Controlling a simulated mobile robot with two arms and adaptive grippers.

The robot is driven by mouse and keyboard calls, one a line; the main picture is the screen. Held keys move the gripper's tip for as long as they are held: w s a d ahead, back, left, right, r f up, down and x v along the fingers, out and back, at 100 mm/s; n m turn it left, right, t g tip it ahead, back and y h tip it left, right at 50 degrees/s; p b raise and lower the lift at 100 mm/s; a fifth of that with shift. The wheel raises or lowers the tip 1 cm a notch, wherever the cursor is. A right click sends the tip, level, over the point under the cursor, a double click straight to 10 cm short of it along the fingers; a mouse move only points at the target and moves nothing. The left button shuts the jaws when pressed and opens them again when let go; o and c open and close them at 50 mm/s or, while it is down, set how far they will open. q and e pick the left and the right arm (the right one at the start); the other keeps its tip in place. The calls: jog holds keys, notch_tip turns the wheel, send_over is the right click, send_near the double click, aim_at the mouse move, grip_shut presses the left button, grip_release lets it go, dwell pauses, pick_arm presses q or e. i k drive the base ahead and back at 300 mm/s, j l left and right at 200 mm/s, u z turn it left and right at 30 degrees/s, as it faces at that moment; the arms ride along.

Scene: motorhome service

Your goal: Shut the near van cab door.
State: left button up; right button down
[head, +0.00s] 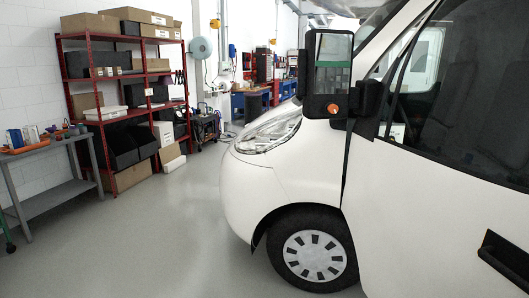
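The near cab door (425,215) of the white van fills the right side of the head view. Its black handle (505,256) is at the lower right, and its dark window (470,90) is above. A dark line runs down the door's front edge beside the fender; I cannot tell from it how far the door stands open. The door's rear edge is out of view. A black side mirror (328,75) with an orange lamp sticks out at the door's front. Neither of my grippers is in view.
The van's front wheel (314,256) and white fender (262,182) are ahead. A red shelf rack (110,150) with boxes and a grey side table (45,200) with small items stand along the left wall. The grey floor (165,235) between them and the van is clear.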

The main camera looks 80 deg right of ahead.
aim_at(422, 224)
jog(key=z, duration=3.85)
jog(key=i+j+u, duration=0.3)
jog(key=i+j, duration=0.55)
jog(key=i, duration=0.05)
